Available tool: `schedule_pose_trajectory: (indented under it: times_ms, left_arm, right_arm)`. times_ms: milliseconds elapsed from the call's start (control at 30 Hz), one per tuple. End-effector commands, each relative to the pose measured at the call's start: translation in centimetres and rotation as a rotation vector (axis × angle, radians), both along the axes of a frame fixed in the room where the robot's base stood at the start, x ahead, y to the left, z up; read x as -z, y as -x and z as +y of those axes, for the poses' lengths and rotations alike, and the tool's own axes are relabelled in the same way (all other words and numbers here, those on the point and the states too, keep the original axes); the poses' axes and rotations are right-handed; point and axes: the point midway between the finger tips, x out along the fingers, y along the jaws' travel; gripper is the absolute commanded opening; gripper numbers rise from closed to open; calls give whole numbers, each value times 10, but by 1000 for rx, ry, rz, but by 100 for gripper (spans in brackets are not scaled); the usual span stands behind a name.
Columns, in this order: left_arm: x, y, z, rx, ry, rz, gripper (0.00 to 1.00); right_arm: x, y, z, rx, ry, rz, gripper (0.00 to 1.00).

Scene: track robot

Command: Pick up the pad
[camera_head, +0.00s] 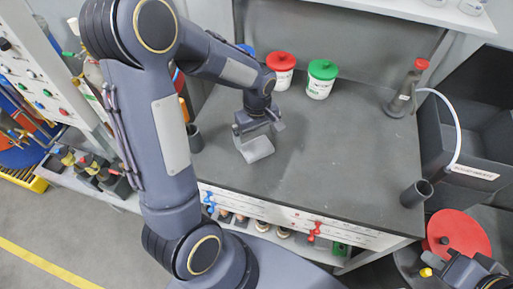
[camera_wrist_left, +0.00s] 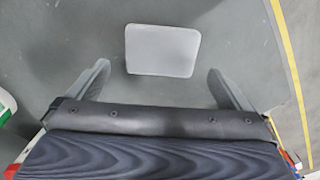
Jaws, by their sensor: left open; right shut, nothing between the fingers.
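A light grey, flat pad (camera_head: 256,150) lies on the dark grey bench top, left of its middle. In the left wrist view the pad (camera_wrist_left: 162,50) looks nearly square with rounded corners. My left gripper (camera_head: 259,130) is open right over the pad and hides part of its far side in the head view. In the left wrist view the fingers of the gripper (camera_wrist_left: 158,72) stand wide apart, one on each side of the pad's near end, with gaps to it. My right gripper (camera_head: 468,270) is shut and empty at the lower right, partly cut off.
Red-lidded (camera_head: 281,70) and green-lidded (camera_head: 321,78) tubs stand at the bench's back. A hosed bottle (camera_head: 405,90) is at the back right. Dark cups stand at the front right (camera_head: 416,193) and left edge (camera_head: 194,138). The bench's middle is clear.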

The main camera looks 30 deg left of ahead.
Motion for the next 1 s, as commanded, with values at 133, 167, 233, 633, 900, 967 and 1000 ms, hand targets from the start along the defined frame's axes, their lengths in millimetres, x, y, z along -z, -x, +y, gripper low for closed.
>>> schedule_pose_trajectory:
  times_ms: [133,167,233,633,900,967,1000]
  left_arm:
    - [19,4,0,1,1,6,100]
    - [24,4,-1,1,0,7,100]
    - [35,5,-1,2,1,6,100]
    - [51,3,-1,2,1,-1,100]
    - [51,3,-1,2,1,0,65]
    - [51,3,-1,2,1,0,61]
    - [51,3,-1,2,1,0,61]
  right_arm:
    - [-9,0,0,0,0,0,0]
    - [-10,0,0,0,0,0,0]
    - [-12,0,0,0,0,0,0]
    - [-12,0,0,0,0,0,0]
    - [-12,0,0,0,0,0,0]
    - [-12,0,0,0,0,0,0]
    - [-12,0,0,0,0,0,0]
